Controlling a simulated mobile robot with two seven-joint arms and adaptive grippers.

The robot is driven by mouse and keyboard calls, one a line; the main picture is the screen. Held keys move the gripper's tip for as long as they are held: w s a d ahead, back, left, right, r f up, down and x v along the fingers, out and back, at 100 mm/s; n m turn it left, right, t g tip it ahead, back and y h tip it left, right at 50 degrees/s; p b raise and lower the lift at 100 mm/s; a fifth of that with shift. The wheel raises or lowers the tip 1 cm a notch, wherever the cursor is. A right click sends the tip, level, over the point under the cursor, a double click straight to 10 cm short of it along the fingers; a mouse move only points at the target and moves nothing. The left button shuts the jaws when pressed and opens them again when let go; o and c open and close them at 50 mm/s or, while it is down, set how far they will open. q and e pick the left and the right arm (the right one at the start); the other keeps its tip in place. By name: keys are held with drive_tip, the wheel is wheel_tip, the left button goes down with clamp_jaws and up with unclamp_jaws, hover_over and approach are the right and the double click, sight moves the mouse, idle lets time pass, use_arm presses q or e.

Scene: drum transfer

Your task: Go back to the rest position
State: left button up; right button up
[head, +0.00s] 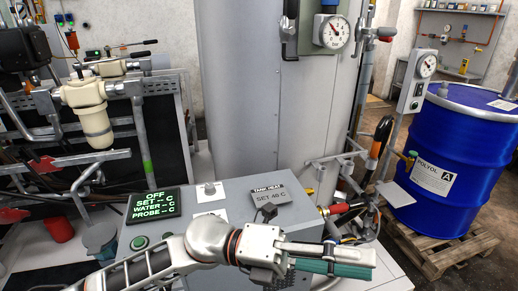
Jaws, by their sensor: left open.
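My left arm comes in along the bottom of the head view. Its gripper (362,262) points right, in front of the grey control box (240,198), and overlaps the box's lower right side in the picture. Its jaws are open, and I see nothing held between them. The dark display (154,204) on the box reads OFF, with dashes for SET, WATER and PROBE. A tag (279,195) beside it reads TANK HEAT, SET 40 C. My right gripper is not in view.
A large grey tank (250,90) stands behind the box. A blue POLYOL drum (470,150) stands on a wooden pallet (432,246) at right. Hoses and valves (345,208) crowd the space right of the box. Pipes and a cream filter (92,112) are at left.

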use_arm(q)
drive_tip(key=w+a+f+n+t+h, duration=0.25)
drive_tip(key=w+a+n+t, duration=0.25)
drive_tip(key=w+n+t, duration=0.8)
drive_tip(key=w+a+f+n+t+y, duration=0.3)
drive_tip(key=a+f+n+t+y, duration=0.55)
drive_tip(key=n, duration=0.55)
drive_tip(key=s+a+f+n+y, duration=0.1)
drive_tip(key=a+f+n+y, duration=0.3)
drive_tip(key=f, duration=0.4)
drive_tip(key=s+a+f+n+y, duration=0.1)
drive_tip(key=a+f+n+y, duration=0.15)
drive_tip(key=a+f, duration=0.4)
drive_tip(key=s+a+f+n+g+y, duration=0.2)
drive_tip(key=s+a+f, duration=0.3)
drive_tip(key=f, duration=0.4)
drive_tip(key=s+a+f+n+g+y, duration=0.1)
drive_tip(key=s+a+f+n, duration=0.3)
drive_tip(key=s+f, duration=0.4)
drive_tip(key=shift+a+f+g+y, duration=0.35)
drive_tip(key=shift+a+f+g, duration=0.2)
drive_tip(key=shift+f, duration=0.2)
